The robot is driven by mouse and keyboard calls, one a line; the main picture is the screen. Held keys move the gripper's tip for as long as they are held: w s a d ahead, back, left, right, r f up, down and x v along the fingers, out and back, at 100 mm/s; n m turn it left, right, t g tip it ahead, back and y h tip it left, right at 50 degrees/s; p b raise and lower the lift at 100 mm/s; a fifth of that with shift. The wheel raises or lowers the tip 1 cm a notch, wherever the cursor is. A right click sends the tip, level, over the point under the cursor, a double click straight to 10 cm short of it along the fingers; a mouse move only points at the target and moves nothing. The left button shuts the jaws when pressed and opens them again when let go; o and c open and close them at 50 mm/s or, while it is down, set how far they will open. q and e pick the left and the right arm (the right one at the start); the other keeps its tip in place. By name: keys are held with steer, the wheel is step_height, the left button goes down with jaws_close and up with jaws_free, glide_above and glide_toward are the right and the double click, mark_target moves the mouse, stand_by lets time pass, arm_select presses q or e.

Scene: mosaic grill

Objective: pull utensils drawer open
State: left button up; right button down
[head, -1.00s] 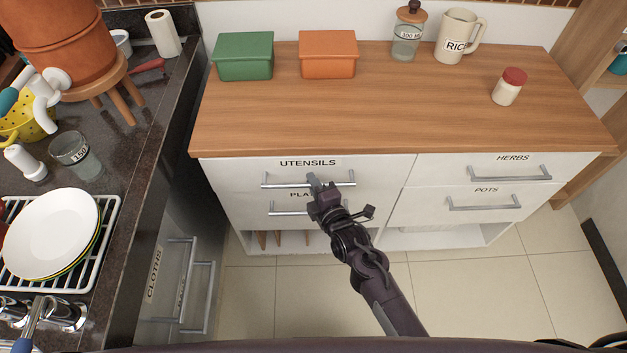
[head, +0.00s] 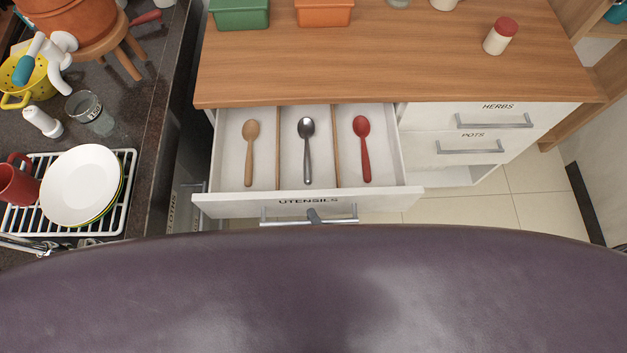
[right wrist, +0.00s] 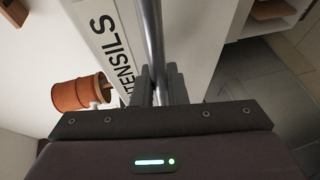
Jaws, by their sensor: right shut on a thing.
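The utensils drawer (head: 230,205) is pulled out from the cabinet in the head view, its label facing up. Inside, a wooden spoon (head: 249,155), a metal spoon (head: 307,155) and a red spoon (head: 363,150) lie in separate compartments. The drawer's bar handle (head: 340,219) shows at its front edge. In the right wrist view my right gripper (right wrist: 160,88) is shut on the handle (right wrist: 151,35), beside the label. My left gripper is not in view.
The wooden counter (head: 400,65) carries a green box (head: 240,14), an orange box (head: 324,12) and a red-capped jar (head: 500,36). The herbs drawer (head: 555,115) and pots drawer (head: 430,147) are closed. A dark counter with a dish rack (head: 120,215) stands left.

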steer(key=s, duration=0.7)
steer(key=shift+s+p, duration=0.3)
steer(key=shift+p, duration=0.15)
steer(key=c, duration=1.5)
jaws_free()
steer(key=shift+o, duration=0.2)
steer(key=b+v, duration=0.1)
steer(key=v, duration=0.6)
steer(key=shift+s+d, duration=0.15)
steer(key=shift+s, duration=0.2)
steer(key=shift+r, duration=0.1)
